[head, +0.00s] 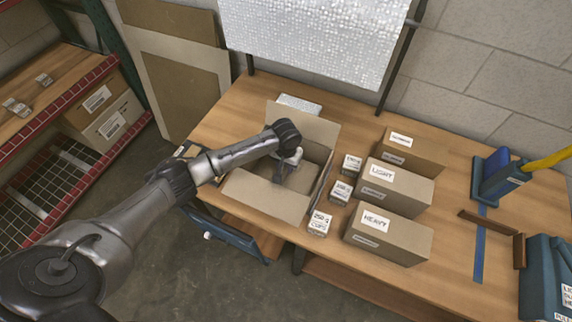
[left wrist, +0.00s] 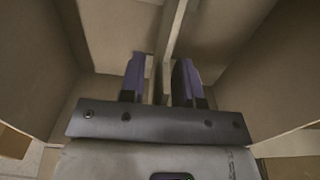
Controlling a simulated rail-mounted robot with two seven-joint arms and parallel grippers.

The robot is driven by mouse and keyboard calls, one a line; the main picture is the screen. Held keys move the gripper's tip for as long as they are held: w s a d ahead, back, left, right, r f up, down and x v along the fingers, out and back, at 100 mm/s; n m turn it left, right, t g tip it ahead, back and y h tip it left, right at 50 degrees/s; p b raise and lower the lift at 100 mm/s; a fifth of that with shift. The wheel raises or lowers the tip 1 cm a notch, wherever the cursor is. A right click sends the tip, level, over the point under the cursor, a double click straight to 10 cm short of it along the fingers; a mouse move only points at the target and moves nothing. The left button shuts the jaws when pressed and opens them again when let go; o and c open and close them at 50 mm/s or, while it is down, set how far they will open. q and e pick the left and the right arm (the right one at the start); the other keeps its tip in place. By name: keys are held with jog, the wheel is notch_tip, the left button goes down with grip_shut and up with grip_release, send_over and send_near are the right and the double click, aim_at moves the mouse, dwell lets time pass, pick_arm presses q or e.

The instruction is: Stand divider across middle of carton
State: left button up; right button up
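The open cardboard carton (head: 266,196) stands on the wooden table with its flaps spread outward. My left gripper (head: 281,176) reaches down inside it, and the arm hides part of the interior. In the left wrist view, the gripper's two purple fingers (left wrist: 159,82) stand apart. The thin cardboard divider (left wrist: 172,38) stands edge-on between them, near the middle of the carton, with carton walls on both sides. A gap shows beside the divider, so the fingers look open around it. Its lower edge is hidden. My right gripper is not in view.
Small labelled boxes (head: 320,223) stand right of the carton. Larger boxes marked LIGHT (head: 395,185) and HEAVY (head: 388,235) stand beyond them. A blue fixture (head: 497,176) is at the far right. Bare table lies between it and the boxes.

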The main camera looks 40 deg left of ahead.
pick_arm(q)
notch_tip(320, 180, up, 11)
jog(key=shift+f+p, duration=0.15)
jog(key=shift+p, duration=0.4)
jog(key=shift+r, duration=0.7)
